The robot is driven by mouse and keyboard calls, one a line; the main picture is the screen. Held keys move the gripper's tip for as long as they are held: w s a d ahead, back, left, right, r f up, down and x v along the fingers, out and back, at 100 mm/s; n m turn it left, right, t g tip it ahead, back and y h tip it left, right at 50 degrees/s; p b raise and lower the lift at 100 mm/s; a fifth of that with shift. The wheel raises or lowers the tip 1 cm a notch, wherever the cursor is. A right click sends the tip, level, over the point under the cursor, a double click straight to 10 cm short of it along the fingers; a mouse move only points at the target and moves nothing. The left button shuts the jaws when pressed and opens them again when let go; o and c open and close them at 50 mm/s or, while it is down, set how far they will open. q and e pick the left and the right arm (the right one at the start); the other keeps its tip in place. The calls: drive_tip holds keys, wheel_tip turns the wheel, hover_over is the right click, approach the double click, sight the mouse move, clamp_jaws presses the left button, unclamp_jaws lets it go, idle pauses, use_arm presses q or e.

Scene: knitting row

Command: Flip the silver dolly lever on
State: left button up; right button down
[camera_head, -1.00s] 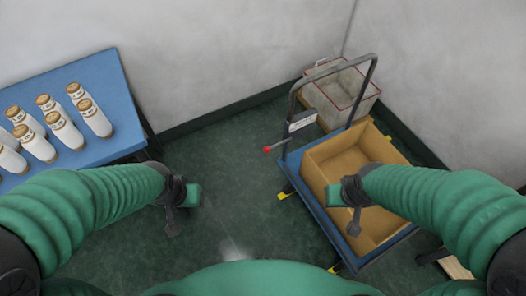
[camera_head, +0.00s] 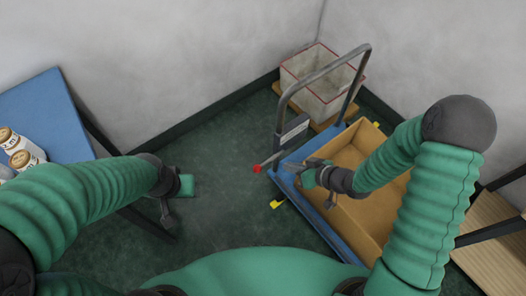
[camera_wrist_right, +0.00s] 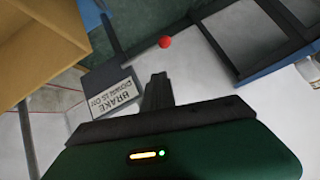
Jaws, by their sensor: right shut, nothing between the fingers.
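The dolly has a blue deck (camera_head: 313,212) and a grey tube handle (camera_head: 322,70). A short silver lever (camera_head: 269,160) with a red knob (camera_head: 257,169) sticks out leftward near the handle's base. Its red knob also shows in the right wrist view (camera_wrist_right: 165,42), beyond the fingers. My right gripper (camera_head: 297,166) is shut and empty, just right of the lever and apart from the knob. My left gripper (camera_head: 168,212) hangs over the floor at left; its jaws are unclear.
An open cardboard box (camera_head: 372,215) fills most of the dolly deck under my right arm. A grey bin with red trim (camera_head: 323,85) stands behind the handle. A blue table (camera_head: 45,110) with white bottles is at left, a wooden shelf (camera_head: 495,245) at right. Floor between is clear.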

sight(270, 160)
use_arm(q)
drive_tip(key=f+b, duration=0.2)
drive_tip(key=shift+s+d+f+b, duration=0.15)
drive_tip(key=shift+s+d+b, duration=0.05)
drive_tip(key=shift+d+b, duration=0.2)
use_arm(e)
drive_tip(key=w+a+f+y, duration=0.1)
drive_tip(key=w+a+f, duration=0.3)
drive_tip(key=a+f, duration=0.4)
drive_tip(key=shift+w+f, duration=0.35)
drive_tip(key=shift+f, duration=0.1)
use_arm(q)
drive_tip(key=shift+d+f, duration=0.1)
